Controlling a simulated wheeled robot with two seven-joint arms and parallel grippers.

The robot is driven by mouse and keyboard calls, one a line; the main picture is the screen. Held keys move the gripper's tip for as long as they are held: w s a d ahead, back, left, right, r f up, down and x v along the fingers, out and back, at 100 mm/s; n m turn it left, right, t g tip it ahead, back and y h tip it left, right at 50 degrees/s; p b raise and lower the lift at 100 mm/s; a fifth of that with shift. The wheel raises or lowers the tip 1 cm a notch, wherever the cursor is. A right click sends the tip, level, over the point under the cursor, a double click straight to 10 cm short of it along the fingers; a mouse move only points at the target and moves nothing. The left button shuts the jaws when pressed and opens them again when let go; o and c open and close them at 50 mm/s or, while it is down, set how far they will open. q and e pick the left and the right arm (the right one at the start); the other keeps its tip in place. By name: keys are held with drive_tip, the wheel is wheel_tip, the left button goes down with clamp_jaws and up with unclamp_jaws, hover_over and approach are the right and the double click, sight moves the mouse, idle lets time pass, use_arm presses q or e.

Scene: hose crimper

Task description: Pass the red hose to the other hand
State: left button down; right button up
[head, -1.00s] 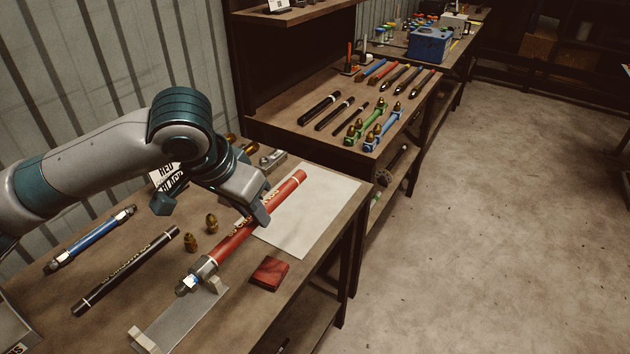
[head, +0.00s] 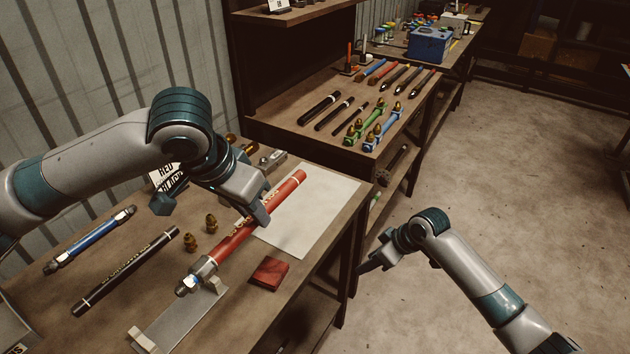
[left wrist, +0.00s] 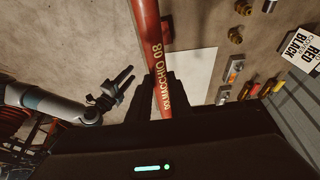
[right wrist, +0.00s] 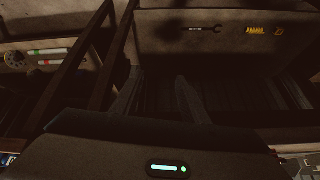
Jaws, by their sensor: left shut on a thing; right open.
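The red hose (head: 233,240) has a metal fitting (head: 188,285) at its near end and lies diagonally over the table and the white sheet. My left gripper (head: 262,214) is shut on the red hose around its middle. In the left wrist view the red hose (left wrist: 152,40) runs between the fingers, its printed lettering showing. My right gripper (head: 362,268) is open and empty, in the air just off the table's right edge. It also shows in the left wrist view (left wrist: 130,78). In the right wrist view its fingers (right wrist: 155,88) are apart with nothing between them.
A metal holder (head: 180,318) stands under the hose's fitting end. A dark red block (head: 269,271), a black hose (head: 125,271), a blue hose (head: 90,239) and brass fittings (head: 211,223) lie on the table. A white sheet (head: 318,215) covers the far right corner. Bare floor lies to the right.

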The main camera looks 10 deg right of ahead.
drive_tip(key=a+r+n+t+y, duration=0.1)
drive_tip(key=a+r+n, duration=0.35)
drive_tip(key=r, duration=0.75)
drive_tip(key=a+r+n+y, duration=0.1)
drive_tip(key=a+r+n, duration=0.4)
drive_tip(key=r, duration=0.7)
drive_tip(key=n+t, duration=0.1)
drive_tip(key=n, duration=0.9)
approach(271, 206)
drive_tip(key=d+r, duration=0.2)
drive_tip(key=d, duration=0.1)
drive_tip(key=shift+s+a+r+n+y, duration=0.1)
drive_tip(key=shift+s+a+n+y, duration=0.05)
drive_tip(key=shift+s, duration=0.25)
drive_tip(key=shift+s+a+r+n+y, duration=0.1)
drive_tip(key=shift+s+a+y, duration=0.05)
drive_tip(key=shift+s, duration=0.2)
drive_tip(key=shift+w+a+f, duration=0.1)
drive_tip(key=shift+f, duration=0.05)
drive_tip(key=x, duration=1.1)
drive_tip(key=shift+w+a+f, duration=0.15)
drive_tip(key=shift+f, duration=0.15)
